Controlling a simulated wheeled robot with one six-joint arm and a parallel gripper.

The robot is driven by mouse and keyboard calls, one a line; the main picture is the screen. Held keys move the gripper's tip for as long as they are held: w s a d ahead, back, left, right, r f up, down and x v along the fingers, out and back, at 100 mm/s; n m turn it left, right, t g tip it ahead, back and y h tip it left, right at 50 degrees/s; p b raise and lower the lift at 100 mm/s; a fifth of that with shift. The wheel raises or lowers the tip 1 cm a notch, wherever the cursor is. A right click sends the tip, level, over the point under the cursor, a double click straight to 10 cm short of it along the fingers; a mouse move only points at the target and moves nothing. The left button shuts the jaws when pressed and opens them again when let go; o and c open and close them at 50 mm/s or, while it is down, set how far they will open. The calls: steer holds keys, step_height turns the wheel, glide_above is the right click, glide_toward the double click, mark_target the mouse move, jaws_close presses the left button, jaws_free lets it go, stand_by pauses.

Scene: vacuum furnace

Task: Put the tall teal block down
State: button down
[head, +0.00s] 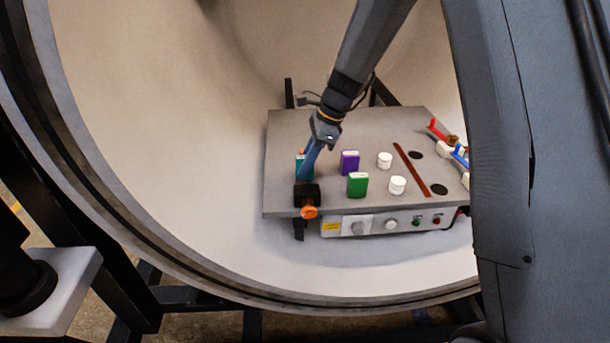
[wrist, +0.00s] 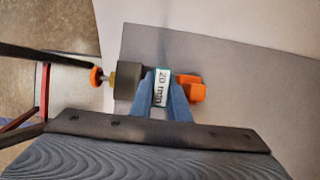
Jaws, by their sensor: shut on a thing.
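The tall teal block (wrist: 161,87) is held between the two blue fingers of my gripper (wrist: 162,92) in the wrist view. Its white top face reads "20 min". In the head view my gripper (head: 308,164) points down at the left side of the grey table, and part of the teal block (head: 298,170) shows beside the fingers. The block is close to a black part with an orange knob at the front left edge. I cannot tell whether its base touches the table.
A purple block (head: 349,162), a green block (head: 357,184) and two white cylinders (head: 385,160) stand to the right on the grey table (head: 285,130). The black clamp (head: 306,194) with its orange knob (head: 309,212) is at the front left. An orange piece (wrist: 191,90) is right beside the block.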

steer(key=shift+f+p, duration=0.35)
steer(key=shift+f, duration=1.5)
steer(key=shift+f, duration=0.1)
steer(key=c, duration=2)
jaws_free()
steer(key=b+v, duration=0.3)
steer(key=v, duration=0.8)
steer(key=s+d+f+n+h, duration=0.1)
steer(key=s+d+f+n, duration=0.1)
steer(key=s+n, duration=0.4)
steer(key=s+d+f+n+h, duration=0.2)
steer(key=s+d+n, duration=0.2)
steer(key=s, duration=0.6)
steer(key=s+d+f+n+h, duration=0.1)
steer(key=s+d+n, duration=0.3)
steer(key=s+n, duration=0.4)
steer(key=shift+s+f+t, duration=0.4)
